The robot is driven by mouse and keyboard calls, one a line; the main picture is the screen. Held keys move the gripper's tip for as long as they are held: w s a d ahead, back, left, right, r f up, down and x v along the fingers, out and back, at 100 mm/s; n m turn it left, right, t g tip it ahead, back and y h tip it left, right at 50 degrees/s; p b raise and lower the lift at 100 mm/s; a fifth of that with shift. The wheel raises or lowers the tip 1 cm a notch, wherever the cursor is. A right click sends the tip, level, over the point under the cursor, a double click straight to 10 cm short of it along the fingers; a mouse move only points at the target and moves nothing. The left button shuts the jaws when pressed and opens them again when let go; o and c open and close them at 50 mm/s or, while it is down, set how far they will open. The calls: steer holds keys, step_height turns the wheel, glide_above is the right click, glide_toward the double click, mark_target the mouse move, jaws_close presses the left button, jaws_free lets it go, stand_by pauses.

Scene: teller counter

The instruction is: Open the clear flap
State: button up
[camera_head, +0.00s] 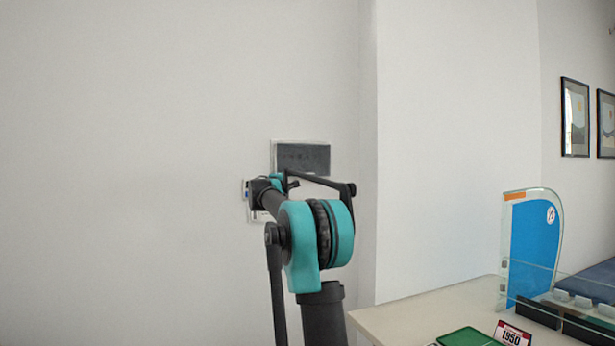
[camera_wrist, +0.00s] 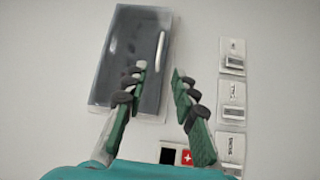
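The clear flap (camera_wrist: 125,40) is a see-through cover over a dark grey panel on the wall, and it looks closed. A pale upright bar (camera_wrist: 161,47), apparently its handle, runs near the flap's right edge. In the head view the covered panel (camera_head: 303,157) shows beyond my arm. My gripper (camera_wrist: 159,71) is open and empty, its green-padded fingers spread on either side of the lower end of the bar in the wrist view. The left finger overlaps the flap in the picture; the right is over bare wall. I cannot tell whether either touches.
Several white switch plates (camera_wrist: 232,101) line the wall right of the flap. A small red sign with a white cross (camera_wrist: 187,157) sits below. In the head view, a counter (camera_head: 400,318) with a blue-and-clear divider (camera_head: 534,240) stands at lower right. The wall at left is bare.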

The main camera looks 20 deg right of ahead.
glide_toward(306, 160)
steer(key=w+d+f, duration=0.3)
steer(key=d+f, duration=0.2)
steer(key=shift+w, duration=0.2)
steer(key=shift+d, duration=0.1)
jaws_close()
